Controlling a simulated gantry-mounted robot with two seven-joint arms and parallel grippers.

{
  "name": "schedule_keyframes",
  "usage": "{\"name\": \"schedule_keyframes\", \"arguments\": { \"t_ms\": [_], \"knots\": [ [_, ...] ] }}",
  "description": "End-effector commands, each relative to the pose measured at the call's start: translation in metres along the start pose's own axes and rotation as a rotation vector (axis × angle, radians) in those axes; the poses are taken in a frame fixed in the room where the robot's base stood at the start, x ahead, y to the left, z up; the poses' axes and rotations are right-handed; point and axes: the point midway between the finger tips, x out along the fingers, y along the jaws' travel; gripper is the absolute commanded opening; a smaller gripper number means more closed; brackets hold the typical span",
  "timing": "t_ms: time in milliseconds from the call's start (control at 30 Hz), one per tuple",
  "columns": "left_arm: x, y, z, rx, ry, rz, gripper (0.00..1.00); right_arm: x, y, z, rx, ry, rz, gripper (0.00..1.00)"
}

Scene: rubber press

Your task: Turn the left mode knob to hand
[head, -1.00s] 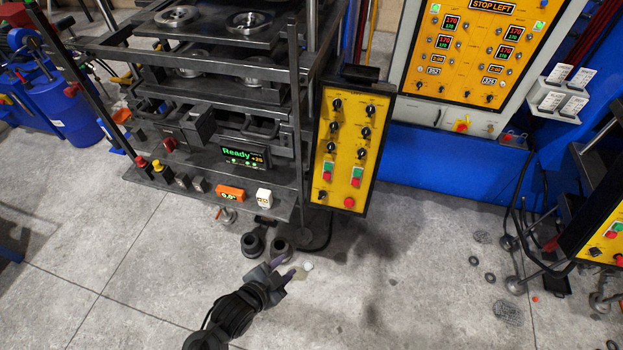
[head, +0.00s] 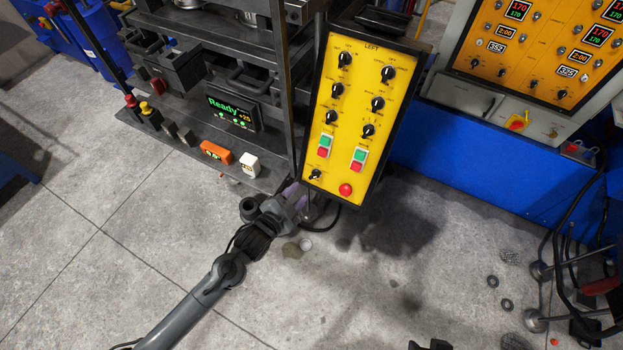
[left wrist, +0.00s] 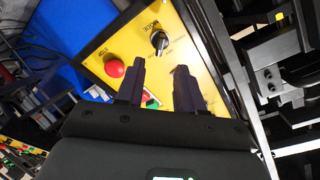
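The yellow left control panel (head: 350,110) stands upright, marked LEFT. The mode knob (head: 315,174) is the small black knob at its lower left, beside the red button. In the left wrist view the black mode knob (left wrist: 160,40) has a white pointer line and MODE printed next to it. My left gripper (head: 298,194) is just below the panel's lower left corner. In the left wrist view its two dark fingers (left wrist: 167,68) are apart with nothing between them, pointing toward the knob without visibly touching it. A dark tip at the bottom edge is probably my right gripper (head: 430,345).
A red button (left wrist: 114,67) is close to the knob. Black rings and hoses lie on the floor; the floor in front is mostly clear.

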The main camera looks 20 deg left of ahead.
Motion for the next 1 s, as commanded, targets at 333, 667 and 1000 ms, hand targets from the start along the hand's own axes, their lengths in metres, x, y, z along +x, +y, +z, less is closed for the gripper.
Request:
{"name": "schedule_keyframes", "arguments": {
  "t_ms": [333, 667, 1000],
  "knots": [
    [0.057, -0.001, -0.001, -0.002, -0.001, -0.001, 0.37, -0.001, 0.004, -0.003, -0.008, 0.006, 0.011, 0.43],
    [0.084, 0.0, 0.0, 0.0, 0.0, 0.0, 0.37, 0.0, 0.005, -0.002, -0.013, 0.006, 0.015, 0.43],
    [0.086, 0.0, 0.0, 0.0, -0.001, 0.001, 0.36, 0.0, 0.004, -0.003, -0.006, 0.006, 0.009, 0.43]
  ]
}}
